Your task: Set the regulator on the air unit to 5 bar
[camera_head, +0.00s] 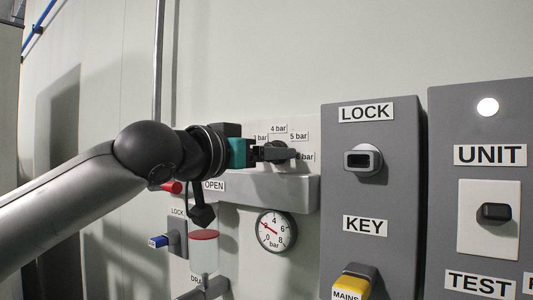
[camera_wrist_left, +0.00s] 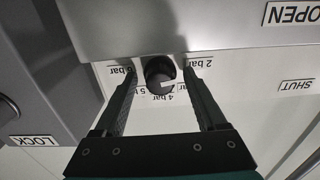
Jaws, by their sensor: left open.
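The regulator knob (camera_wrist_left: 160,78) is dark and round, with a small white mark on its face that sits toward the 3–4 bar side. Labels from 2 bar to 6 bar ring it, upside down in the wrist view; the 5 bar label (camera_head: 299,136) shows in the head view. My left gripper (camera_head: 280,153) is at the knob; in the wrist view its fingers (camera_wrist_left: 162,82) are open, one on each side of it. I cannot tell whether they touch it. The gauge (camera_head: 276,231) below has a red needle pointing up-left, below 4.
A UNIT panel (camera_head: 495,213) is farther right.

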